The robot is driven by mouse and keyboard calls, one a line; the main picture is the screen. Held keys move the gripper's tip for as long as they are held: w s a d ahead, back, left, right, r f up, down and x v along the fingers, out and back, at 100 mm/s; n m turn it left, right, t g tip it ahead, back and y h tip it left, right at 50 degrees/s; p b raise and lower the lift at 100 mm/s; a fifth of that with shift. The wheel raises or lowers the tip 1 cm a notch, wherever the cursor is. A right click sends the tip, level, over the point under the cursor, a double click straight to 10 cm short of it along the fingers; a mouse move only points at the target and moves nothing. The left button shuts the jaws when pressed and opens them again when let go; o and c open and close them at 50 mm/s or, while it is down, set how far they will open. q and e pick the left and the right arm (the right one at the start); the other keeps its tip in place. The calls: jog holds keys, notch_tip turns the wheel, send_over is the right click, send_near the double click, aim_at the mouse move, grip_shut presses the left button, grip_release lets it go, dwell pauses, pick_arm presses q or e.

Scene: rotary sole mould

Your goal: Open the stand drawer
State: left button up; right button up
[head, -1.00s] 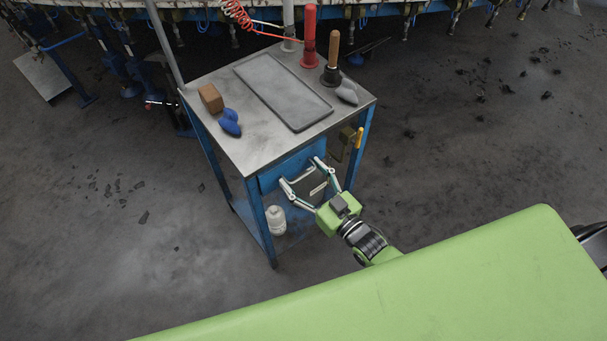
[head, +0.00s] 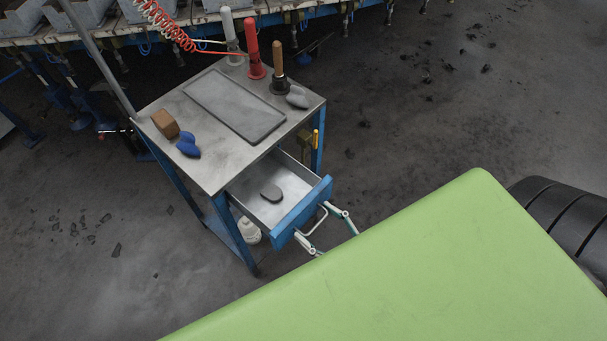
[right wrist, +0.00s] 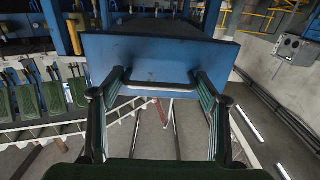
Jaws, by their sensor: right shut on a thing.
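The stand (head: 215,165) is a blue-legged table with a grey metal top. Its drawer (head: 306,208) is pulled well out at the front, with a blue front panel and a grey inside holding a flat dark grey piece (head: 271,193). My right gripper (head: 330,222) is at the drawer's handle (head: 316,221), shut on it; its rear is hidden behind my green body. In the right wrist view the blue drawer front (right wrist: 160,62) fills the middle, and the fingers of the right gripper (right wrist: 160,84) sit at the two ends of the bar handle. My left gripper is not in view.
The top carries a dark flat plate (head: 235,105), a brown block (head: 165,123), blue pieces (head: 187,145), a grey piece (head: 297,97) and upright red (head: 255,55), white and wooden-handled tools. A white bottle (head: 249,230) stands below the drawer.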

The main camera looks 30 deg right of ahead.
jog(key=shift+s+d, duration=0.35)
jog(key=shift+s, duration=0.25)
jog(key=o, duration=1.3)
jog(key=shift+s, duration=0.1)
jog(key=v, duration=1.1)
jog(key=shift+s+d, duration=0.15)
jog(key=shift+s, duration=0.25)
